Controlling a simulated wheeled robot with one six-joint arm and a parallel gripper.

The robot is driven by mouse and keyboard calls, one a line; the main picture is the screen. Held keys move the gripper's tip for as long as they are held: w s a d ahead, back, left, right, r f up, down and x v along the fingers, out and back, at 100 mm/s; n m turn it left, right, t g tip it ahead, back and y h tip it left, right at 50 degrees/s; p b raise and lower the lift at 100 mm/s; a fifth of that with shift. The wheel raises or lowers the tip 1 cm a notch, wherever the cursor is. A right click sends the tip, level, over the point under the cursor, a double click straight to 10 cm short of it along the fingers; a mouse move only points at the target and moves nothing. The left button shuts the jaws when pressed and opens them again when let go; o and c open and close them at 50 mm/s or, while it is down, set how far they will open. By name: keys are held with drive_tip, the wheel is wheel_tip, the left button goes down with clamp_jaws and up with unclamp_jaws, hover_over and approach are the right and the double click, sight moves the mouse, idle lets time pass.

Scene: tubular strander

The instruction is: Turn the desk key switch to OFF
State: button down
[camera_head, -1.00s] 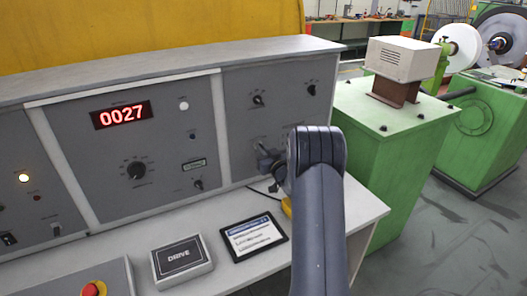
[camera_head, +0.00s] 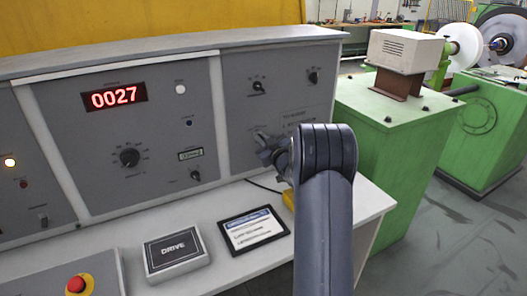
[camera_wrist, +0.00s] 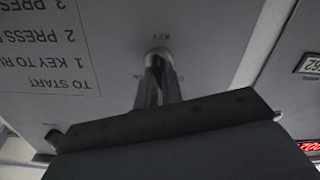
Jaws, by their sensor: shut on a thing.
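The desk key switch (camera_wrist: 158,44) sits on the grey right-hand panel (camera_head: 296,100) of the desk. In the wrist view, which looks inverted, its pale round collar shows beyond my fingertips, with small labels around it. My gripper (camera_wrist: 158,66) is shut on the key, with its fingers pointing straight at the panel. The key itself is mostly hidden between the fingers, and I cannot read which position it is in. In the head view my gripper (camera_head: 264,142) is at the lower part of that panel and covers the switch.
Printed start instructions (camera_wrist: 45,45) are beside the switch. Two knobs, one of them a black knob (camera_head: 258,87), are above it. A tablet (camera_head: 254,230), a DRIVE box (camera_head: 176,253) and a red emergency button (camera_head: 76,285) are on the desktop. A green cabinet (camera_head: 385,150) stands to the right.

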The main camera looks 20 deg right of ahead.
drive_tip(key=shift+f+n+b, duration=0.1)
drive_tip(key=shift+n+b, duration=2.3)
drive_tip(key=shift+b, duration=0.6)
drive_tip(key=c, duration=1.6)
unclamp_jaws()
drive_tip(key=shift+o, duration=0.2)
drive_tip(key=shift+s, duration=0.15)
drive_tip(key=s+b, duration=0.1)
drive_tip(key=s, duration=0.9)
drive_tip(key=shift+s+b, duration=0.3)
drive_tip(key=shift+w+d, duration=0.1)
